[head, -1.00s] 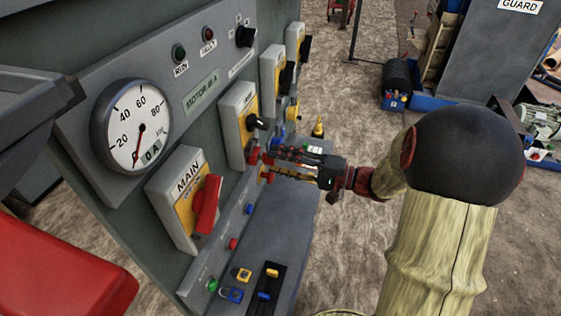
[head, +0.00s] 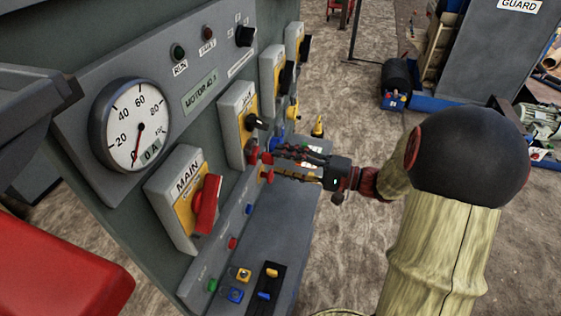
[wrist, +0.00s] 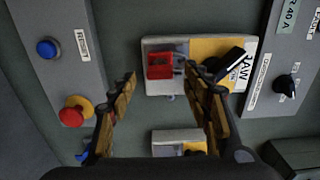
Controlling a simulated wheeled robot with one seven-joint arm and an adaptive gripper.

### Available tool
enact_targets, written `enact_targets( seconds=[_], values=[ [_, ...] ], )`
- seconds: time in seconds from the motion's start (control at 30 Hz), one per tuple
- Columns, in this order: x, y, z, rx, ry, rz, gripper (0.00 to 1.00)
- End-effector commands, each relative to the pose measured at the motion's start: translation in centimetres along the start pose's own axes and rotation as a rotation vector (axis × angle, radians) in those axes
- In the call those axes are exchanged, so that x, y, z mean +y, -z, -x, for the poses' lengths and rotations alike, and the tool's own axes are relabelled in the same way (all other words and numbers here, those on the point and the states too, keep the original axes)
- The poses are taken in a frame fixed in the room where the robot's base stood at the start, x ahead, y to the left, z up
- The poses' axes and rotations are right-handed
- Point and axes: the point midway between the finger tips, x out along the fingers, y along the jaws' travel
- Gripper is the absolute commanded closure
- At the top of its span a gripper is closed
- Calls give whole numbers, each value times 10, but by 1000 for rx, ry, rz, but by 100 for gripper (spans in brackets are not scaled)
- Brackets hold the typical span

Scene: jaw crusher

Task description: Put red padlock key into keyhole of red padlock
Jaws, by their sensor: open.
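The red padlock (wrist: 160,66) hangs at a grey and yellow switch box in the wrist view, beside the box's black handle (wrist: 228,64). In the head view, small red parts (head: 267,158) show at my gripper's fingertips; I cannot tell which is padlock and which is key. My gripper (head: 272,163) is open in front of the panel. In the wrist view its two fingers (wrist: 165,82) are spread, with the padlock between and beyond them. No red key can be made out clearly in the wrist view, and the keyhole is not discernible.
The MAIN switch with its red handle (head: 207,205) is nearer on the panel. Blue (head: 234,294) and yellow (head: 243,275) padlocks lie on the ledge below. A red mushroom button (wrist: 70,117) is at left in the wrist view. Open floor lies right of the panel.

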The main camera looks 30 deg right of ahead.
Motion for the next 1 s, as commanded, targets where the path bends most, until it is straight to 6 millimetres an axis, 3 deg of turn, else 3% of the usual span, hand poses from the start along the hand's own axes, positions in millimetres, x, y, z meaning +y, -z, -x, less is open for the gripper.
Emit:
enact_targets(
  seconds=[1.0],
  values=[
    [0,1,56,2,-1,0,51]
  ],
)
